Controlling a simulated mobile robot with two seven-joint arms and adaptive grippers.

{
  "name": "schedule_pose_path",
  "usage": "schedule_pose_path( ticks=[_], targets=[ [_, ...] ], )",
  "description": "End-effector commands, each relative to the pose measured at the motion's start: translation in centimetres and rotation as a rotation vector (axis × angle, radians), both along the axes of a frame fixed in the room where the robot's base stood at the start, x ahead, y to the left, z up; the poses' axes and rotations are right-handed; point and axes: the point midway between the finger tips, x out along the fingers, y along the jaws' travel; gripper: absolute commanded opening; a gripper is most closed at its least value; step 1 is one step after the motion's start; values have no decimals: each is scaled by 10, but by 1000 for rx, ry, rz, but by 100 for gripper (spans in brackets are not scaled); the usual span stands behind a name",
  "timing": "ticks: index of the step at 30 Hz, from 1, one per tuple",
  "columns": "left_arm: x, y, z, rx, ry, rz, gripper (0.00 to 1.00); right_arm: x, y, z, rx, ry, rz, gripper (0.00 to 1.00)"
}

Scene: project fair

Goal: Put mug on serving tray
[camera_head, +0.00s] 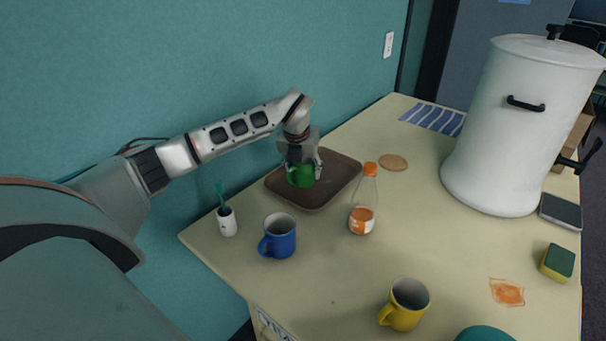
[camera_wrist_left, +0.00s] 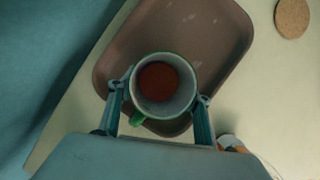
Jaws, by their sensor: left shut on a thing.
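A green mug (camera_head: 301,175) is held in my left gripper (camera_head: 303,164) over the brown serving tray (camera_head: 335,184). In the left wrist view the mug (camera_wrist_left: 163,108) has a white inside with dark red liquid, and its green handle points down and left. The left gripper's fingers (camera_wrist_left: 158,101) are shut on either side of the mug. The tray (camera_wrist_left: 222,40) lies beneath it; I cannot tell whether the mug's base touches it. My right gripper is not in view.
A blue mug (camera_head: 279,238), a white cup with a toothbrush-like item (camera_head: 227,222) and an orange-capped bottle (camera_head: 362,212) stand near the tray. A cork coaster (camera_head: 393,163) lies behind. A yellow mug (camera_head: 405,306), sponge (camera_head: 557,263) and large white dispenser (camera_head: 515,125) are farther right.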

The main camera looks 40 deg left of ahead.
Motion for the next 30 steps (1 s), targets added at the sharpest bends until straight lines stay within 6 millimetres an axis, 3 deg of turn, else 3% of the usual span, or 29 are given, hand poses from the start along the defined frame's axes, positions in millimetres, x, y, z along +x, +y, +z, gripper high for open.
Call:
schedule_pose_path(
  ticks=[4,13,14,15,16,26,30],
  targets=[
    [0,0,-18,0,0,0,19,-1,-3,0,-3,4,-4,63],
    [0,0,-20,0,-1,0,19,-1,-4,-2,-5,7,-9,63],
    [0,0,-21,1,0,0,52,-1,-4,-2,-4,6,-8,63],
    [0,0,-21,1,0,0,62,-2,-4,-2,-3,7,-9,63],
    [0,0,-21,1,0,0,66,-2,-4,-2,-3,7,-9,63],
    [0,0,-20,1,0,0,66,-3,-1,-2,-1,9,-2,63],
    [-2,0,-10,1,-4,0,66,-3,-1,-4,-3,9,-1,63]
  ],
)
